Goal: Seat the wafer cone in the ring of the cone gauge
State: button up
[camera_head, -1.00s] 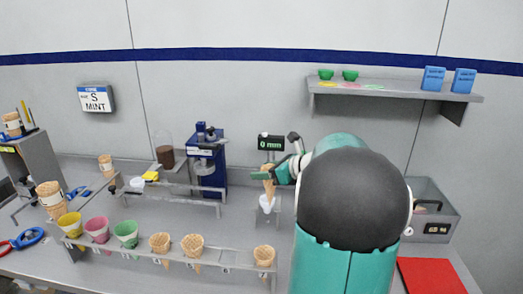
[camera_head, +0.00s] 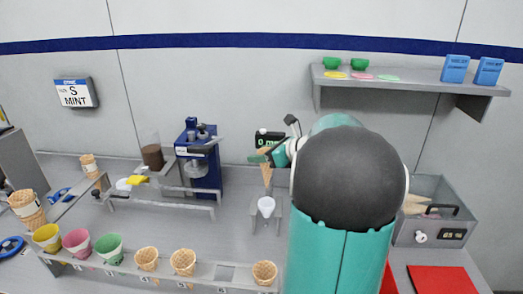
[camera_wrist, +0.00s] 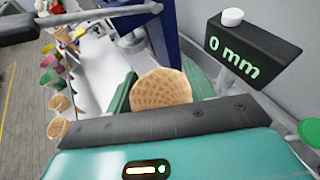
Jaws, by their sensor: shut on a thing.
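A tan wafer cone (camera_head: 267,175) hangs point down in my gripper (camera_head: 262,157). In the wrist view, its round waffle-patterned mouth (camera_wrist: 162,90) sits between the two green fingers, and my gripper (camera_wrist: 160,84) is shut on it. The cone gauge has a dark display (camera_wrist: 240,55) reading 0 mm, behind my gripper in the head view. A white funnel-like cup (camera_head: 266,206) on a grey stand is below the cone, with a visible gap in the picture. I cannot make out the gauge's ring clearly; my arm hides part of this area.
A front rack holds a yellow cup (camera_head: 47,237), other coloured cups and waffle cones, with a cone (camera_head: 264,272) at its right end. A blue press (camera_head: 202,160) stands left of the gauge. A grey bin (camera_head: 435,185) and red mat (camera_head: 443,279) are at right.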

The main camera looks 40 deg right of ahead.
jog(key=shift+w+d+f, duration=0.15)
jog(key=shift+w, duration=0.05)
jog(key=shift+s+a, duration=0.2)
jog(key=shift+s+f, duration=0.1)
jog(key=shift+s, duration=0.05)
jog(key=shift+w+d+f, duration=0.15)
jog(key=shift+w+f, duration=0.05)
jog(key=shift+f, duration=0.2)
jog(key=shift+s+a+f, duration=0.2)
jog(key=shift+f, duration=0.3)
jog(key=shift+w+f, duration=0.15)
jog(key=shift+f, duration=0.5)
notch_tip(320, 180, down, 11)
